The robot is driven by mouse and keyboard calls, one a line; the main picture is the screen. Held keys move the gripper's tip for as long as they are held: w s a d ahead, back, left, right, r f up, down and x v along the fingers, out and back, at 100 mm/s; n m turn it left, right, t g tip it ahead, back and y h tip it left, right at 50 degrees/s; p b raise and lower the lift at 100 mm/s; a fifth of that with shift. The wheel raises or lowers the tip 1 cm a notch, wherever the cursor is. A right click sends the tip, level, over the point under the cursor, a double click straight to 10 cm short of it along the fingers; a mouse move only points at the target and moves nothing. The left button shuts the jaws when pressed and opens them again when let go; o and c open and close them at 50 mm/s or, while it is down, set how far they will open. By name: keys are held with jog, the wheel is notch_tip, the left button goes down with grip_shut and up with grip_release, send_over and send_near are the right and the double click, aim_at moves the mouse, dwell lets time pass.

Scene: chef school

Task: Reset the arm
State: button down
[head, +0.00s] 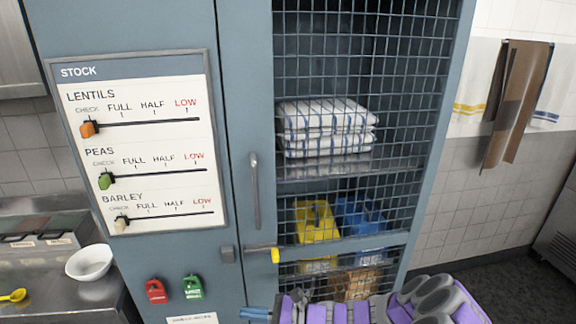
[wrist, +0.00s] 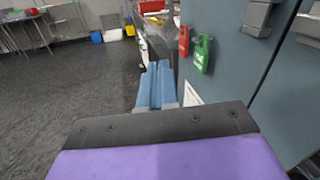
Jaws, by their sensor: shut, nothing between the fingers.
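My arm, purple and grey, shows at the bottom right of the head view. My gripper (head: 257,313) is at the bottom edge of that view, in front of the blue cabinet (head: 245,110). In the wrist view my gripper (wrist: 158,70) shows as two blue fingers side by side, shut and empty. The cabinet front is just to the right of the fingers there. The fingers appear apart from the red tag (wrist: 184,40) and green tag (wrist: 202,54).
A stock board (head: 140,140) with sliders hangs on the cabinet. A mesh door (head: 365,60) covers folded towels (head: 325,125) and a yellow container (head: 316,220). A latch with a yellow end (head: 262,254) juts out. A steel counter (head: 60,280) with a white bowl (head: 89,262) stands left. Open floor (wrist: 60,100) lies left in the wrist view.

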jog(key=s+r+n+g+h, duration=0.35)
jog(key=s+r+n, duration=0.3)
jog(key=s, duration=0.25)
jog(key=s+r+n+g+h, duration=0.35)
jog(key=s+r+n, duration=0.3)
jog(key=s, duration=0.25)
jog(key=s+d+n+t+h, duration=0.1)
jog(key=s+d+h, duration=0.4)
jog(key=d, duration=0.6)
jog(key=s+d+n+t+h, duration=0.2)
jog(key=s+d+h, duration=0.4)
jog(key=d, duration=0.6)
jog(key=shift+s+d+f+n+t, duration=0.2)
jog(key=shift+s+d+n+t, duration=0.1)
jog(key=shift+s+n, duration=0.7)
jog(key=shift+s, duration=0.15)
